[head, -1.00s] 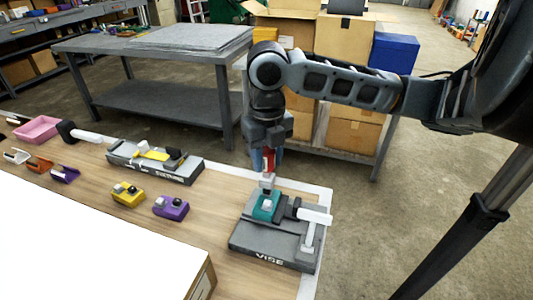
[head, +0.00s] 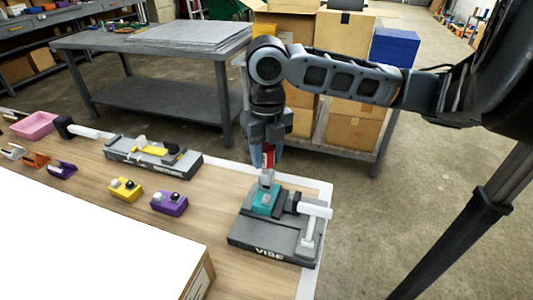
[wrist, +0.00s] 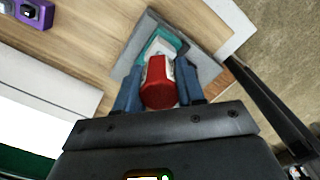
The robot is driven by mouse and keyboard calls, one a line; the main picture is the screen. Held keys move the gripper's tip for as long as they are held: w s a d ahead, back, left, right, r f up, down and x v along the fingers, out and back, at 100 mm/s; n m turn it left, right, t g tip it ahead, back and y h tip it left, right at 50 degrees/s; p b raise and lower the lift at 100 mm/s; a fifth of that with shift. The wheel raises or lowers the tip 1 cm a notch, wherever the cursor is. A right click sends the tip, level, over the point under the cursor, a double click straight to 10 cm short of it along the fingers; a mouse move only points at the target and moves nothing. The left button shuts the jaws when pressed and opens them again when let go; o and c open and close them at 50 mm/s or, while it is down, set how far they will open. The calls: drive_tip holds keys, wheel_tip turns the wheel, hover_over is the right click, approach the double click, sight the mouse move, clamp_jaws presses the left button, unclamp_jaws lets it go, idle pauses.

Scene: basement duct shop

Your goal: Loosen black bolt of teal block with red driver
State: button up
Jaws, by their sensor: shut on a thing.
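The teal block (head: 264,202) is clamped in the grey vise (head: 268,235) at the right end of the bench, and a piece of it shows in the wrist view (wrist: 177,42). My gripper (head: 268,150) is shut on the red driver (wrist: 158,84), which points down over the block. The driver's grey lower end meets the top of the block or a bolt there; I cannot tell which bolt. The black bolt of the teal block is hidden from me. A whitish bolt shows at the block's front top.
A yellow block (head: 125,190) and a purple block (head: 169,203) stand left of the vise, each with bolts on top. A grey fixture (head: 153,157), a pink bin (head: 34,125) and small brackets lie further left. A large white-topped box (head: 100,245) fills the front left.

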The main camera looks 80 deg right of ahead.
drive_tip(key=shift+f+b, duration=0.95)
idle(0.8)
idle(0.4)
drive_tip(key=shift+n+b, duration=1.45)
drive_tip(key=shift+n, duration=1.05)
drive_tip(key=shift+n+b, duration=0.65)
drive_tip(key=shift+n, duration=0.35)
drive_tip(key=shift+n+b, duration=0.75)
drive_tip(key=shift+n, duration=0.95)
